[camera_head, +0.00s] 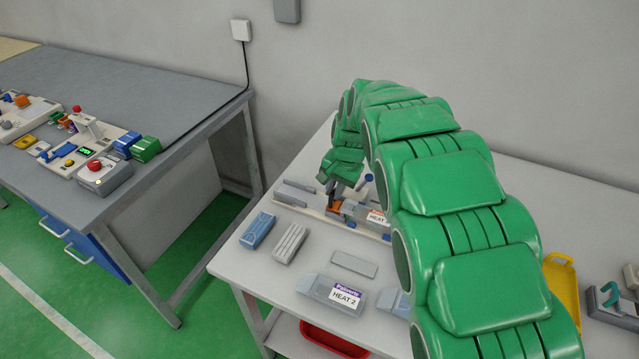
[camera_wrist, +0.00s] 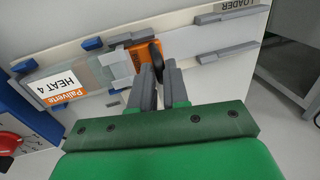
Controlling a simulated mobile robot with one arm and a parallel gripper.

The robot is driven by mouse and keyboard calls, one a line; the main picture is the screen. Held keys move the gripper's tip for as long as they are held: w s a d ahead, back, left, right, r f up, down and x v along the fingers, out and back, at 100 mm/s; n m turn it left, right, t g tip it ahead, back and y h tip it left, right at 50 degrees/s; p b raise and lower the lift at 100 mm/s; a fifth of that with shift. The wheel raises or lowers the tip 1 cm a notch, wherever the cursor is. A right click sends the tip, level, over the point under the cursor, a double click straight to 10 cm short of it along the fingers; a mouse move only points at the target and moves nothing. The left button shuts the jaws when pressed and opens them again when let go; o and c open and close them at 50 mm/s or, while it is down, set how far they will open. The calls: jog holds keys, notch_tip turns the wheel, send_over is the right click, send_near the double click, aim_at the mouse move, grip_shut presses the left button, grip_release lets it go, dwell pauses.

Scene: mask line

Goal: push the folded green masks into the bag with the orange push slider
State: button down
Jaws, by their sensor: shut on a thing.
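The orange push slider (camera_wrist: 141,57) sits on the pale loader rail (camera_wrist: 196,30) in the wrist view, with a dark upright knob. My gripper (camera_wrist: 160,82) is shut on this knob. In the head view the slider (camera_head: 335,206) is partly hidden by my gripper (camera_head: 333,196). The bag labelled HEAT 4 (camera_wrist: 62,84) lies on the rail in line with the slider, its clear end close to the orange block. The bag also shows in the head view (camera_head: 375,217), partly behind my arm. I cannot make out any green masks.
On the white table (camera_head: 240,264) lie a blue block (camera_head: 257,231), a grey ribbed block (camera_head: 290,243), a grey plate (camera_head: 354,264) and a pack labelled HEAT 2 (camera_head: 332,293). A yellow tray (camera_head: 562,292) stands right. My arm hides the middle.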

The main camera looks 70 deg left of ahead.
jog(key=shift+w+d, duration=1)
jog(key=c, duration=1.1)
grip_release()
jog(key=shift+c, duration=0.2)
jog(key=shift+r, duration=0.1)
notch_tip(320, 180, up, 8)
jog(key=w+d, duration=0.1)
jog(key=shift+f, duration=0.25)
jog(key=shift+d, duration=0.1)
